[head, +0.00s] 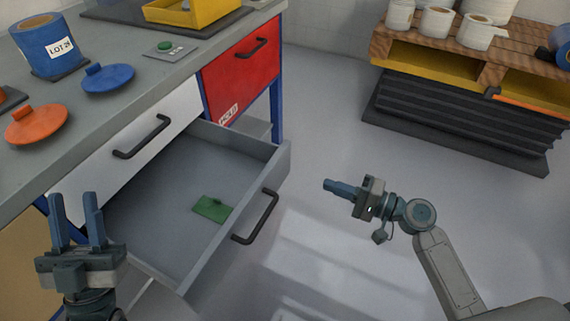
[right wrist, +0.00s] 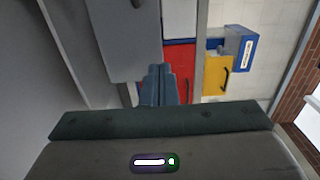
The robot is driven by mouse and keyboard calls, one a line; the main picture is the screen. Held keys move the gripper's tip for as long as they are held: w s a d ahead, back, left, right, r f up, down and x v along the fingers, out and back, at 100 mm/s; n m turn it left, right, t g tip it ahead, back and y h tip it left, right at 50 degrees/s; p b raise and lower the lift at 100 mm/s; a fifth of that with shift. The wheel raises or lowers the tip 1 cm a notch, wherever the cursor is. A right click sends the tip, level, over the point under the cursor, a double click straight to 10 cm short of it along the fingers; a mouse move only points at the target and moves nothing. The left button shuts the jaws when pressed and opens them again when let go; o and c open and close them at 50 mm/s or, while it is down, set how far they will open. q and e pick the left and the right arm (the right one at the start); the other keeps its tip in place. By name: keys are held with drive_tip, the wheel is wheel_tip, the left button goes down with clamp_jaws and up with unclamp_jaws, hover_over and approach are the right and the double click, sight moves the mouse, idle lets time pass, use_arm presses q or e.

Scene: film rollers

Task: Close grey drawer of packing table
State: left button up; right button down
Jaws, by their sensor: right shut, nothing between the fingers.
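The grey drawer (head: 165,255) of the packing table (head: 190,80) is pulled far out in the head view. Its front panel carries a dark bar handle (head: 258,218). A green flat piece (head: 212,208) lies inside it. My right gripper (head: 328,185) is shut and empty, in front of the drawer and to the right of its handle, apart from it. Its fingers also show in the right wrist view (right wrist: 158,85). My left gripper (head: 75,208) is open and empty, pointing up near the drawer's left side.
A white drawer (head: 180,110) and a red drawer (head: 245,75) are closed. On the tabletop are a blue canister (head: 45,50), blue and orange lids (head: 40,125) and a yellow tray (head: 190,14). A pallet (head: 400,45) with rolls stands back right. The floor between is clear.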

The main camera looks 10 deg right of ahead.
sight(275, 165)
drive_tip(key=x, duration=1.2)
drive_tip(key=shift+w+a, duration=0.2)
drive_tip(key=shift+a, duration=0.15)
use_arm(q)
drive_tip(key=shift+w+f, duration=0.1)
drive_tip(key=shift+f, duration=0.05)
